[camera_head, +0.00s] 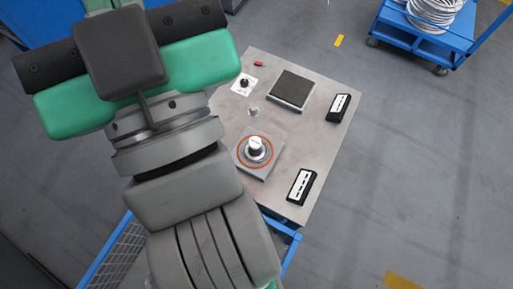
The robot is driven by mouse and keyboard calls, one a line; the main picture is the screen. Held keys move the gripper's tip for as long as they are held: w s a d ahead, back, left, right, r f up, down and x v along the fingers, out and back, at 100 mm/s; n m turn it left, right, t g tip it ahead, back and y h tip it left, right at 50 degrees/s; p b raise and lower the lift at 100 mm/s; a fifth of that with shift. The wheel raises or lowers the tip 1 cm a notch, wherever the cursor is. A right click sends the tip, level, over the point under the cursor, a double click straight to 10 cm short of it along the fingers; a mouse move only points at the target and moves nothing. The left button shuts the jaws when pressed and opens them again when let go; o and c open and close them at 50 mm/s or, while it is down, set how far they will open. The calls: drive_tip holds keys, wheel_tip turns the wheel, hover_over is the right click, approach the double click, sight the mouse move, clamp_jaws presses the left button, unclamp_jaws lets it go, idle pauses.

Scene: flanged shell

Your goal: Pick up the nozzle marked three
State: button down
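A metal-topped table (325,75) stands right of my arm, which fills the left of the view. No mark "three" can be read on anything. A white and metal cylindrical piece (256,147) stands upright inside an orange ring on a grey square block (265,171). A small clear or silvery piece (253,111) stands behind it. A dark knob-like piece (244,83) sits on a white square plate. I cannot tell which of these, if any, is the nozzle. My gripper's fingers do not show; part of the table's left side is hidden behind my arm.
A dark square pad (291,89) lies at the back of the table. Two black boxes with white labels (339,107) (301,187) stand along its right edge. A small red item (258,63) lies near the far edge. A blue cart (425,35) with coiled white hose stands at upper right.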

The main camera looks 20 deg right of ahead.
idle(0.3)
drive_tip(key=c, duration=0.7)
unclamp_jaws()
